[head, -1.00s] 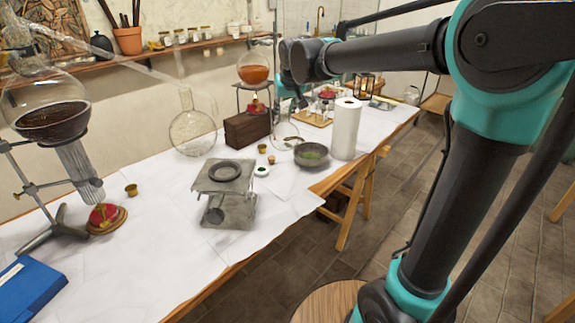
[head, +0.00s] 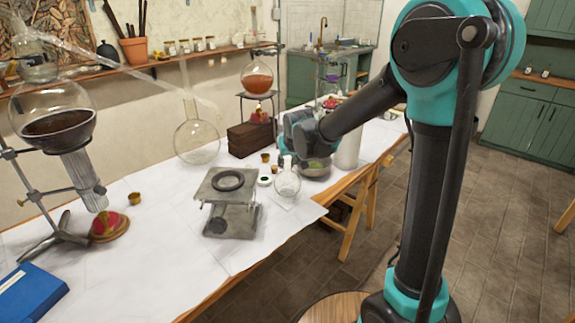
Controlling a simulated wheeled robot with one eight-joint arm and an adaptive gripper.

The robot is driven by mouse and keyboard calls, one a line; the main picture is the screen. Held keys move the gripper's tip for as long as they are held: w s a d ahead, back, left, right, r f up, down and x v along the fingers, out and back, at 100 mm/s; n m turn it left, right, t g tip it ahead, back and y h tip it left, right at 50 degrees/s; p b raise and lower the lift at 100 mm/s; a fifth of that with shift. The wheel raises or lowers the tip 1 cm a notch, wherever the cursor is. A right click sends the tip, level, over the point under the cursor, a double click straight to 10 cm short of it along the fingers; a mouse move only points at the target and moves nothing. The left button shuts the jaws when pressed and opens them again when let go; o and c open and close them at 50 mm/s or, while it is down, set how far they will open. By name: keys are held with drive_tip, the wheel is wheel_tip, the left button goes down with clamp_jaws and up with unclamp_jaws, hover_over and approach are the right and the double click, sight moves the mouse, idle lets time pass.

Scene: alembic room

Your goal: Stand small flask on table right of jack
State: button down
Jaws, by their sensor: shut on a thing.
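The jack (head: 231,213) stands on the white-covered table (head: 150,255), with a dark ring (head: 228,180) on its top plate. The small flask (head: 287,184), clear round glass with a narrow neck, is upright just right of the jack and apart from it. My gripper (head: 286,158) is shut on the flask's neck, coming from above and behind. The fingers are small and partly hidden by my arm. I cannot tell whether the flask's base touches the table.
A grey bowl (head: 314,168) and a white paper roll (head: 347,149) stand behind and right of the flask. A small white-rimmed dish (head: 265,181) and brown cups lie just behind it. A large clear flask (head: 196,140) stands further back. The table's front edge is close on the right.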

drive_tip(key=shift+f, duration=0.35)
drive_tip(key=shift+f, duration=0.2)
drive_tip(key=c, duration=1.2)
unclamp_jaws()
drive_tip(key=shift+r, duration=0.1)
